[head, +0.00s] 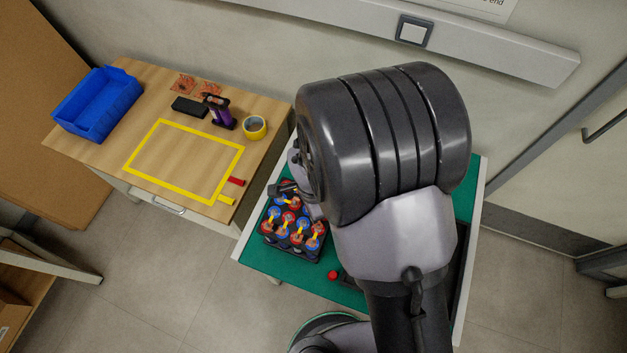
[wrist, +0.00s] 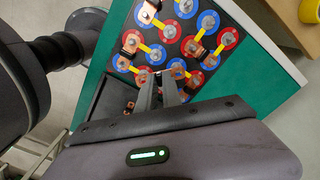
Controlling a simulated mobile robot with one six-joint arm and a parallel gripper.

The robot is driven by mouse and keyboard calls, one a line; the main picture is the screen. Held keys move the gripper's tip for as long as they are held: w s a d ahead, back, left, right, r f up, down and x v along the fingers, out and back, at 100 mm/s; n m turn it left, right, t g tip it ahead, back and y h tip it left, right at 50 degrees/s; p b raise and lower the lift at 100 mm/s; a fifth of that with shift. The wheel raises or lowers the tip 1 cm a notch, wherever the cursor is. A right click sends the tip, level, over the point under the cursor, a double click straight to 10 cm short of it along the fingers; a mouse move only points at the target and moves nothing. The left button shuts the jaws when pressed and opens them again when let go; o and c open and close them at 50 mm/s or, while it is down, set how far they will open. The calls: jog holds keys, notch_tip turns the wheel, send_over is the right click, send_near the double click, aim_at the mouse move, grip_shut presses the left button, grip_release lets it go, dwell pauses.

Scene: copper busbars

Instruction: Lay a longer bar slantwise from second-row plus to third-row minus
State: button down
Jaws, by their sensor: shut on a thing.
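In the wrist view a dark tray (wrist: 238,75) holds several round cells with red or blue rings, such as a blue-ringed cell (wrist: 208,22) and a red-ringed cell (wrist: 228,37). Yellow strips (wrist: 188,27) run between neighbouring cells. Copper pieces lie on some cells, one at the left (wrist: 131,42) and one on the right (wrist: 200,46). My gripper (wrist: 160,80) is over the near edge of the cells, its fingers shut on a copper bar, which they mostly hide. Plus and minus marks are too small to read. In the head view my arm partly covers the tray (head: 297,257).
The tray stands on a green-topped table (head: 255,258); a red button (head: 333,275) is beside it. To the left, a wooden table (head: 260,160) carries a blue bin (head: 98,105), yellow tape outline (head: 130,160), tape roll (head: 255,127), purple tool (head: 218,112) and black box (head: 189,107).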

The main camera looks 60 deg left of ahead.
jog(key=shift+f, duration=0.15)
dwell(0.3)
jog(key=shift+f+b, duration=0.8)
jog(key=shift+b, duration=0.3)
jog(key=shift+f+b, duration=0.25)
jog(key=shift+b, duration=0.2)
jog(key=c, duration=1.4)
grip_release()
jog(key=shift+c, duration=0.2)
jog(key=shift+r, duration=0.1)
jog(key=shift+r+p, duration=1.65)
jog(key=shift+r, duration=1.3)
